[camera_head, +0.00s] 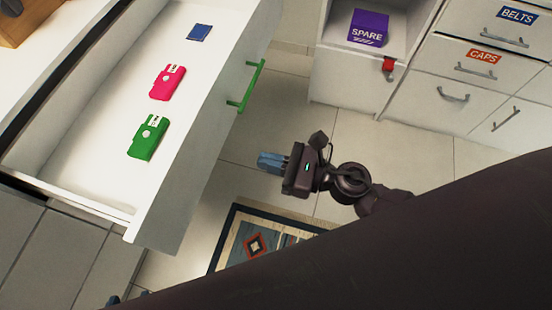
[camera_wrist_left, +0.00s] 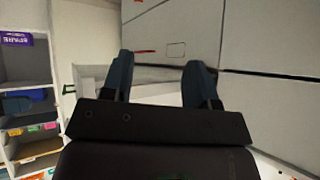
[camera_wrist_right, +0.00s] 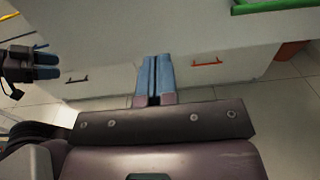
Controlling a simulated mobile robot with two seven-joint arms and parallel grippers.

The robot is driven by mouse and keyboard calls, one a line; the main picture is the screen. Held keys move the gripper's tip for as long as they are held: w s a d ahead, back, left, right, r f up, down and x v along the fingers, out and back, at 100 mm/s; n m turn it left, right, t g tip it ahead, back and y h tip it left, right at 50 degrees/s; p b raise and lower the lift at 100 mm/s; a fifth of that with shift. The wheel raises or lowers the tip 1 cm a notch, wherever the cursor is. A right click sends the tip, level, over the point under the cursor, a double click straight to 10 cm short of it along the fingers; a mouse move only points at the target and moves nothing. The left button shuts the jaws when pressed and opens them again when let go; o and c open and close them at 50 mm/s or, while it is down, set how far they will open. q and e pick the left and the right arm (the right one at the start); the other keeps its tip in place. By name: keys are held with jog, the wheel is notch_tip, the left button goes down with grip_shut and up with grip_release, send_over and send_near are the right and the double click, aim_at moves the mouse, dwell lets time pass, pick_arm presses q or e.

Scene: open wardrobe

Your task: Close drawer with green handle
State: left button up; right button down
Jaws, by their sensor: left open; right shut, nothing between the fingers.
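The white drawer (camera_head: 200,150) with the green handle (camera_head: 243,86) is pulled far out on the left of the head view. The handle also shows at the top right of the right wrist view (camera_wrist_right: 270,5). My right gripper (camera_head: 270,162) is shut and empty, pointing at the drawer front from the room side, apart from the handle; its blue fingertips show in the right wrist view (camera_wrist_right: 155,78). My left gripper (camera_wrist_left: 160,75) is open and empty in its wrist view. Its tips show at the lower left of the head view (camera_head: 112,300) and it also appears in the right wrist view (camera_wrist_right: 47,66).
Inside the drawer lie a green item (camera_head: 147,138), a pink item (camera_head: 167,82) and a blue item (camera_head: 199,32). A purple SPARE box (camera_head: 368,28) sits in a cabinet. Drawers labelled BELTS (camera_head: 517,15) and CAPS (camera_head: 482,56) are shut. A patterned rug (camera_head: 236,226) lies below.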

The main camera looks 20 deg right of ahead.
aim_at(208, 146)
jog(key=x, duration=1.1)
pick_arm(q)
jog(key=shift+s+a+f, duration=0.15)
jog(key=shift+s+f, duration=0.05)
jog(key=shift+s, duration=0.15)
jog(key=shift+w+r, duration=0.1)
jog(key=shift+r, duration=0.05)
